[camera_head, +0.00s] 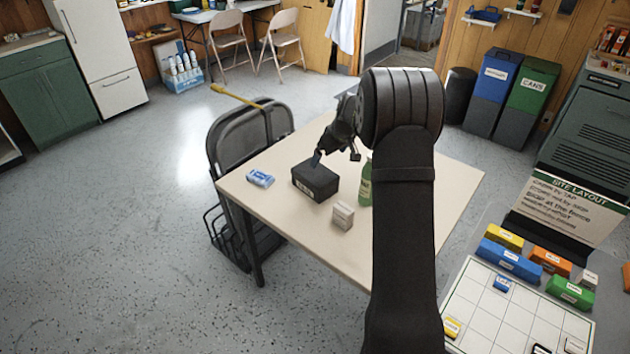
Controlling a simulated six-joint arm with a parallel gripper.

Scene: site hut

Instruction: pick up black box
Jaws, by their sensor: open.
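The black box (314,184) sits on the beige table (279,217), left of my arm, with a small light label on its front side. My gripper (335,156) is above the box, close to its upper right edge. Its fingers are open, and I see nothing between them. One finger with a bluish tip appears just over the back of the box's top. I cannot tell from this view whether it touches the box.
A blue-and-white packet (260,178) lies left of the box, and a small white box (343,215) stands in front. A green bottle (365,186) stands close on the right, partly hidden by my arm. A folding chair (240,135) stands at the table's left edge.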

